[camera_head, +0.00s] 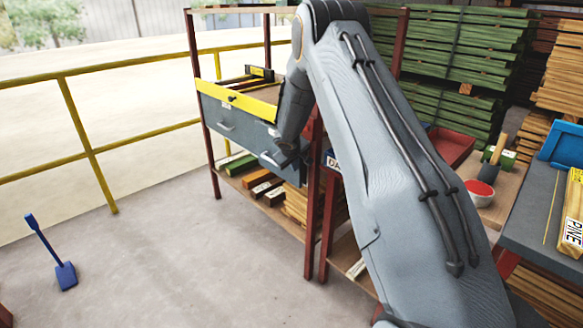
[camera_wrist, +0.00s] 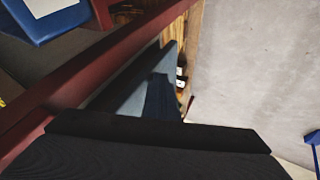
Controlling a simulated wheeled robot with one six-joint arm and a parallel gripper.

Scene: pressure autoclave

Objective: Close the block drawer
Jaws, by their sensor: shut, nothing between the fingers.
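The rack at the left holds a grey drawer unit (camera_head: 229,125) with bar handles on its front. I cannot tell which front belongs to the block drawer, or how far it stands out. My gripper (camera_head: 284,158) is shut and empty, close in front of the right part of the grey fronts and partly covering them. I cannot tell whether it touches. In the wrist view, a grey-blue panel (camera_wrist: 133,92) shows beyond the dark gripper body, which fills the bottom; the fingertips are not clear there.
Wood blocks (camera_head: 262,186) lie on the shelf below the drawers. Dark red rack posts (camera_head: 313,205) stand close to my arm. A workbench (camera_head: 528,225) is at the right.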

